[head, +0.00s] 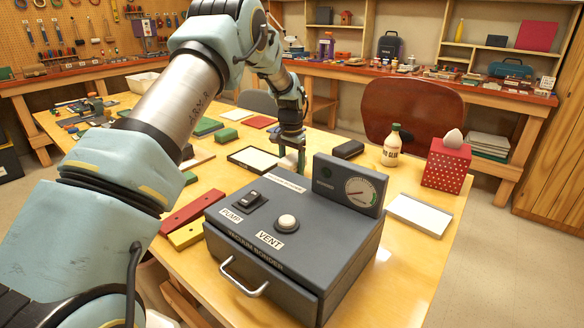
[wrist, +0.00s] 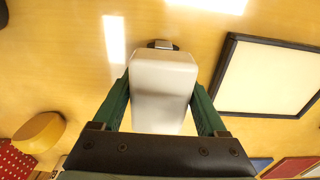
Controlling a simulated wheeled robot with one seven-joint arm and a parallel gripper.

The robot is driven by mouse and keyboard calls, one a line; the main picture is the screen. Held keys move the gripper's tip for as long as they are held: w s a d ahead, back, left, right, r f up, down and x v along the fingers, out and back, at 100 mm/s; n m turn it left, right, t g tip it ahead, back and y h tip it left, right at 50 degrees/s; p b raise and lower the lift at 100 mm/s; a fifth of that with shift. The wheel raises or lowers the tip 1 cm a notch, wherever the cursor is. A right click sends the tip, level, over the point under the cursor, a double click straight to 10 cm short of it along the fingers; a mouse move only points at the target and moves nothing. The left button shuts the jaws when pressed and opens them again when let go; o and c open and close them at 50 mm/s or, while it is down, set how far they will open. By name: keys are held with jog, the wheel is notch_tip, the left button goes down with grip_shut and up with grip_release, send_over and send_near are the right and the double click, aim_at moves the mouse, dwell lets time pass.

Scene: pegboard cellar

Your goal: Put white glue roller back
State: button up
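The white glue roller (wrist: 163,88) is a white block-shaped body with a small dark and metal end at its far side in the wrist view. My gripper (wrist: 161,98) has its green fingers against both sides of the roller and looks shut on it. In the head view my gripper (head: 291,162) points down over the table, behind the grey vacuum bonder (head: 300,235).
A dark-framed white panel (wrist: 270,77) lies beside my gripper. A glue bottle (head: 392,147), a red dotted tissue box (head: 446,165), a dark case (head: 347,149) and a white pad (head: 419,214) stand to the right. Red (head: 192,211) and yellow (head: 187,235) bars lie left of the bonder.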

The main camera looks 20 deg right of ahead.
aim_at(291, 158)
jog(key=o, duration=0.3)
jog(key=shift+o, duration=0.2)
jog(key=r+b, duration=0.2)
jog(key=r, duration=1)
jog(key=shift+a+r, duration=0.2)
jog(key=s+a+n, duration=0.3)
jog(key=a+n, duration=0.2)
jog(key=a, duration=1.6)
jog(key=s+a+f+n, duration=0.1)
jog(key=s+a+n, duration=0.2)
jog(key=s+a, duration=0.6)
jog(key=s+a+f+n+t, duration=0.1)
jog(key=s+a+f+n, duration=0.1)
jog(key=s+a, duration=0.7)
jog(key=shift+s+a+f+n, duration=0.15)
jog(key=shift+a+f+n, duration=0.25)
jog(key=shift+n, duration=0.3)
jog(key=shift+r, duration=0.15)
